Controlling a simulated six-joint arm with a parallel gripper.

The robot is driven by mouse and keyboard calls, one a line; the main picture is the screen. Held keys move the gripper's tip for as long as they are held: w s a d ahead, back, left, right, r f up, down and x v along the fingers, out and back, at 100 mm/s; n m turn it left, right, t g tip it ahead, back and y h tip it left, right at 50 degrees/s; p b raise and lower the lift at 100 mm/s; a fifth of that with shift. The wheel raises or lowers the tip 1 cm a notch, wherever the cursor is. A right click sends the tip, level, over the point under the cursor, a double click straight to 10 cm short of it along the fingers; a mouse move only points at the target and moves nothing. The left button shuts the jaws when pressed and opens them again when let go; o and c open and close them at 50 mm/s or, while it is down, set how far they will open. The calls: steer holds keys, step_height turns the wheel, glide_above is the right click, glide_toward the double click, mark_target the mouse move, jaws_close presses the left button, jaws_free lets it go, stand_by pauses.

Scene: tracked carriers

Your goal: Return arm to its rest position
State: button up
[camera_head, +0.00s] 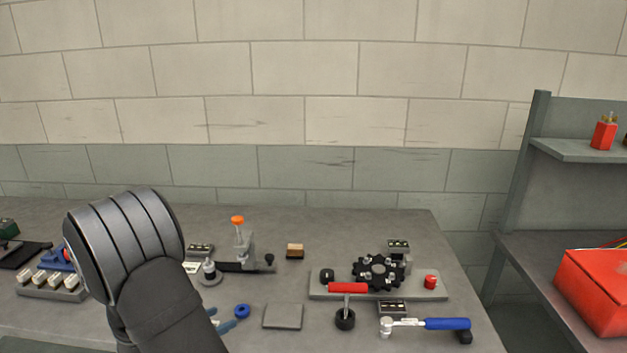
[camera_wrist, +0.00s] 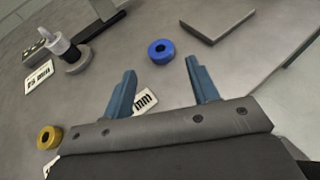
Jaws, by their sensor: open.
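My gripper (camera_wrist: 161,88) is open in the wrist view, with its two blue fingers spread apart and nothing between them. It hangs over the grey table (camera_head: 300,224). A blue ring (camera_wrist: 160,51) lies on the table beyond the fingertips, apart from them. In the head view my dark arm covers the left part of the table, and only a bit of a blue finger (camera_head: 226,327) shows beside it, near the blue ring (camera_head: 242,311).
A grey square plate (camera_head: 283,316), a black sprocket (camera_head: 377,271) on a base plate, a red-handled tool (camera_head: 347,288) and a blue-handled ratchet (camera_head: 447,323) lie to the right. An orange-topped clamp (camera_head: 238,221) stands behind. A yellow ring (camera_wrist: 48,137) lies left of the gripper.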

mark_target(244, 306)
steer(key=x, duration=0.6)
steer(key=shift+w+d+f, duration=0.15)
steer(key=shift+w+d, duration=0.1)
steer(key=shift+w, duration=0.1)
steer(key=shift+r, duration=1.1)
